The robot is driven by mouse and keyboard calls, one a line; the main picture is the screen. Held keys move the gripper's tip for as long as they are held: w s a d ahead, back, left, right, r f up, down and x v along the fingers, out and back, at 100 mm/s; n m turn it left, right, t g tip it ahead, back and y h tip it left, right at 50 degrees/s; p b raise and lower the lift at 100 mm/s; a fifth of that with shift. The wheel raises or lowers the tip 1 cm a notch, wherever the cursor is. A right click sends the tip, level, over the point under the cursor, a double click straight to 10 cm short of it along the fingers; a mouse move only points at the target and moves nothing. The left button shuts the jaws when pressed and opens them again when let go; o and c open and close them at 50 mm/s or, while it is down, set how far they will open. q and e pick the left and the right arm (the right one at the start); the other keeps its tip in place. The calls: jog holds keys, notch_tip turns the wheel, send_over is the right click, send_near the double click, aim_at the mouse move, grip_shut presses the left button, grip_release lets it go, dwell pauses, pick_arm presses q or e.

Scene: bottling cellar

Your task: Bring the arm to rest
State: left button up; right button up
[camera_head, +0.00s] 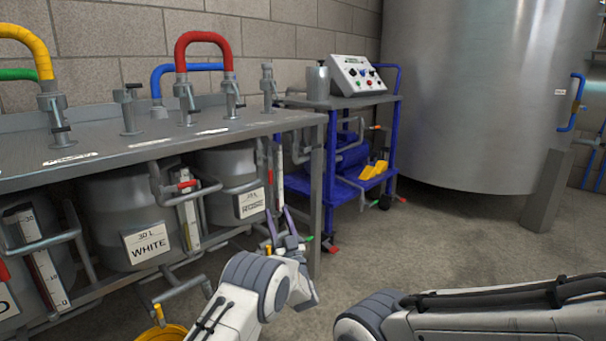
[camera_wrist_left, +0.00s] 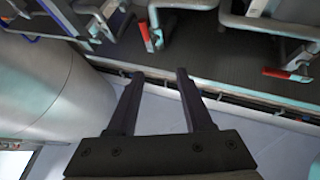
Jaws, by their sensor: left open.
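My left gripper (camera_head: 279,228) is in the lower middle of the head view, in front of the right end of the steel bench (camera_head: 200,135). Its two fingers stand apart with nothing between them. The left wrist view also shows the open, empty fingers (camera_wrist_left: 158,88). My right arm (camera_head: 470,312) lies across the lower right of the head view; its gripper is out of frame.
Under the bench hang tanks, one labelled WHITE (camera_head: 147,243), with pipes and valves close to my left arm. A blue cart (camera_head: 347,170) carries a control panel (camera_head: 357,76). A large steel tank (camera_head: 470,100) stands at the back right. Floor between them is clear.

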pick_arm(q)
jog(key=s+a+f+m+g+h, duration=0.1)
jog(key=s+a+f+g+h, duration=0.25)
jog(key=s+g, duration=0.65)
jog(key=s+a+f+m+g+h, duration=0.1)
jog(key=s+a+f+g+h, duration=0.25)
jog(key=s, duration=1.25)
jog(key=s+a+f+m+g+h, duration=0.3)
jog(key=s+g, duration=0.4)
jog(key=s, duration=0.6)
jog(key=s+d+r+m+g+p, duration=0.1)
jog(key=s+d+r+m+p, duration=0.1)
jog(key=s+d+r+p, duration=0.4)
jog(key=s+d+r+m+g+p, duration=0.1)
jog(key=s+d+r+m+p, duration=0.2)
jog(key=r, duration=0.5)
jog(key=s+d+r+m+p, duration=0.1)
jog(key=s+d+r+p, duration=0.35)
jog(key=r+p, duration=0.25)
notch_tip(320, 180, up, 37)
jog(key=a+p, duration=0.1)
jog(key=p, duration=3.5)
jog(key=shift+s+f, duration=0.2)
